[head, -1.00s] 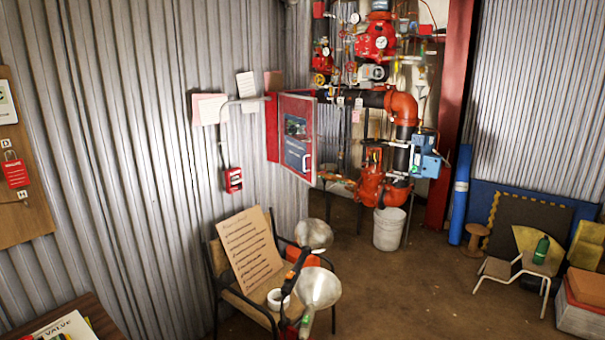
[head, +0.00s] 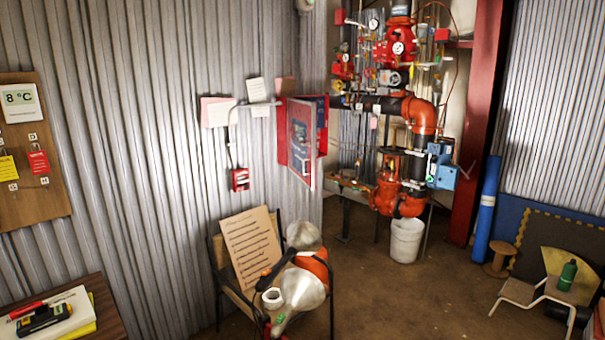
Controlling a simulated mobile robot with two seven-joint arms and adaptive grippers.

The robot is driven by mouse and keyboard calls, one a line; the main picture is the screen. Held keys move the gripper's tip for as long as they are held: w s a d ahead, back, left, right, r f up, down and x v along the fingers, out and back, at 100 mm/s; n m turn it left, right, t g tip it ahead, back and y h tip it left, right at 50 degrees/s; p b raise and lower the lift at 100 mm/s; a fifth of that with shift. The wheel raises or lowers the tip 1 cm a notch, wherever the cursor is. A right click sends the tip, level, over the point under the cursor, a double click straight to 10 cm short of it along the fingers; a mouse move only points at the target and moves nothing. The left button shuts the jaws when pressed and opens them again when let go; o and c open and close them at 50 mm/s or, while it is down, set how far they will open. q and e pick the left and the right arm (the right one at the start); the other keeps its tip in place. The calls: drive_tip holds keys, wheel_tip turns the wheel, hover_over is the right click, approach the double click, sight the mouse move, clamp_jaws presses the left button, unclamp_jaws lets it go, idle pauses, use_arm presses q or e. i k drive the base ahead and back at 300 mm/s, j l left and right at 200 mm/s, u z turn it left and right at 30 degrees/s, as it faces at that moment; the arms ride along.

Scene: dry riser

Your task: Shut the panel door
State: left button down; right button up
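The red panel cabinet (head: 322,127) hangs on the corrugated wall, left of the pipework, in the head view. Its door (head: 302,146), with a red frame and a window-like middle, stands open, swung out from the cabinet and seen at a slant. Part of the cabinet is hidden behind the door. Neither of my grippers is in view, and nothing touches the door.
A chair (head: 220,285) holding a sign, a tape roll and a funnel-like thing stands below and in front of the panel. A table (head: 115,318) is at lower left. A bucket (head: 405,240) stands under the pipes. Open floor (head: 420,295) lies right of the chair.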

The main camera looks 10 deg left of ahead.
sight(301, 160)
drive_tip(key=i+l, duration=0.2)
drive_tip(key=l, duration=0.15)
drive_tip(key=i+l, duration=0.2)
drive_tip(key=i+l+u, duration=0.1)
drive_tip(key=l, duration=0.35)
drive_tip(key=i, duration=0.1)
